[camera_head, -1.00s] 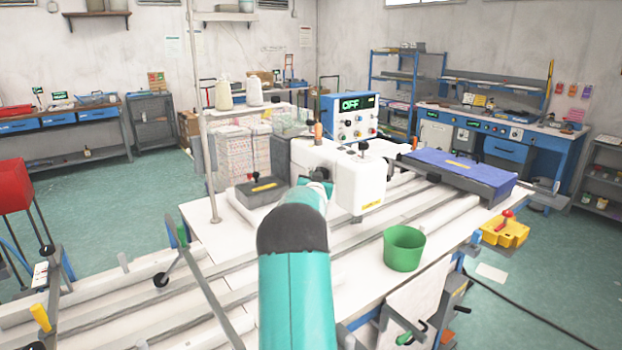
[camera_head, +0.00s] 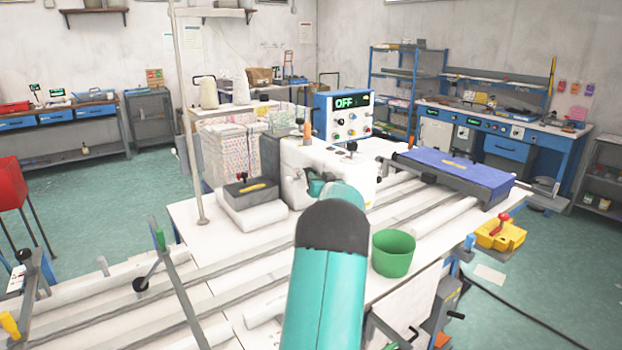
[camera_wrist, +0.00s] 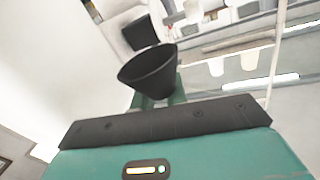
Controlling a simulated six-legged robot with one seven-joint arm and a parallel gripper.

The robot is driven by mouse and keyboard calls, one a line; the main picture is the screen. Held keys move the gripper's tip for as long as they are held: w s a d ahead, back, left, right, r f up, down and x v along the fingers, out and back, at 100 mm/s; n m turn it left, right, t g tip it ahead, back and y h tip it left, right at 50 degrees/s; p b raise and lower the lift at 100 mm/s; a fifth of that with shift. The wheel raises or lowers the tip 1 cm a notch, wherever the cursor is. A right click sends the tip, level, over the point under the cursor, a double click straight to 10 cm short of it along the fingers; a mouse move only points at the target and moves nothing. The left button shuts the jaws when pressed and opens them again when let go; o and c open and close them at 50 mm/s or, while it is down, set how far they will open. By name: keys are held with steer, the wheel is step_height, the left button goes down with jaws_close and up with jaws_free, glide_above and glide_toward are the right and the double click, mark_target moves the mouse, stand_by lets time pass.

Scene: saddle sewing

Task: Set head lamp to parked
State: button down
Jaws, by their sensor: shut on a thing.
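A dark cone-shaped shade (camera_wrist: 150,72), which looks like the head lamp, stands right before my gripper (camera_wrist: 158,101) in the wrist view. My dark green fingers are shut at its narrow lower end, and the wide rim tilts upward in that picture. The fingertips' contact is partly hidden by the shade and my gripper body. In the head view the white sewing machine head (camera_head: 352,190) stands on the table, and my teal arm reaches toward it. My arm covers part of the machine, so the lamp cannot be made out there.
The control box (camera_head: 343,117) behind the machine reads OFF. A green bucket (camera_head: 393,254) stands right of my arm. A blue-topped block (camera_head: 455,175) lies on the rails at right, with a yellow tray (camera_head: 499,235) beyond the table edge. A thread-stand pole (camera_head: 186,110) rises at left.

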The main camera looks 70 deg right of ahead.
steer(key=shift+s+d+f+y, duration=0.15)
steer(key=shift+s+f+y, duration=0.2)
steer(key=shift+f, duration=0.35)
steer(key=c, duration=1.5)
jaws_free()
steer(key=shift+d, duration=0.1)
steer(key=shift+w, duration=0.1)
steer(key=shift+r, duration=0.1)
steer(key=shift+a, duration=0.2)
steer(key=v, duration=1.3)
steer(key=shift+s+a, duration=0.15)
steer(key=shift+s, duration=0.15)
steer(key=shift+r, duration=0.1)
